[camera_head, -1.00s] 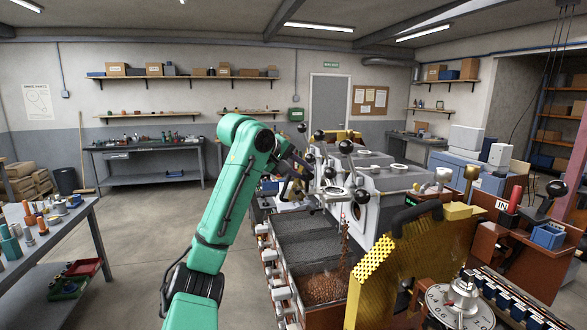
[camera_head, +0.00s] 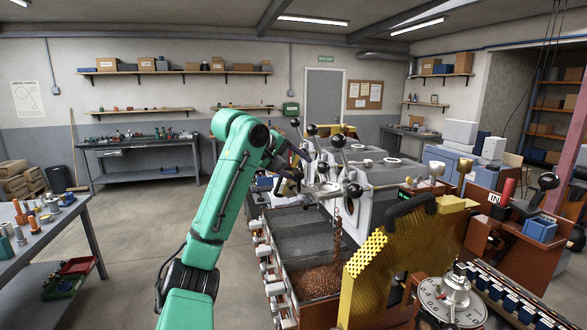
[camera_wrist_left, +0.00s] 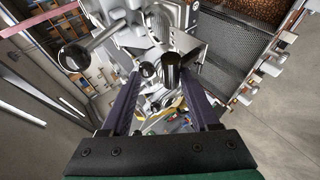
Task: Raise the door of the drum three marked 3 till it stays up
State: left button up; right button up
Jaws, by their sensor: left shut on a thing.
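My left gripper (camera_head: 299,182) is at the front of a grey roaster drum, in the row's nearer part. In the left wrist view its two dark fingers (camera_wrist_left: 160,73) close around a small dark knob, which I take to be the door handle (camera_wrist_left: 148,70). The door itself is mostly hidden by the gripper and metal parts. Brown beans (camera_head: 338,222) fall in a stream below the drum front, so that opening is at least partly uncovered. I cannot read the drum's number 3. My right gripper is not in view.
A long cooling tray (camera_head: 272,243) lies below the drums, with a heap of beans (camera_head: 318,281) in its near bin. A yellow perforated guard (camera_head: 410,255) and a round dial scale (camera_head: 448,303) stand at the near right.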

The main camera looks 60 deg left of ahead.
pick_arm(q)
jog(key=shift+s+d+r+b, duration=0.1)
jog(key=shift+s+r+b, duration=0.25)
jog(key=shift+b, duration=0.2)
jog(key=shift+s+a+f+b+v, duration=0.6)
jog(key=shift+b+v, duration=0.65)
jog(key=shift+v, duration=3.05)
jog(key=shift+s+a+f+b+v, duration=0.6)
jog(key=shift+b+v, duration=0.6)
jog(key=shift+v, duration=3.05)
notch_tip(320, 180, up, 6)
jog(key=p, duration=0.6)
jog(key=shift+d, duration=0.25)
jog(key=shift+w, duration=0.15)
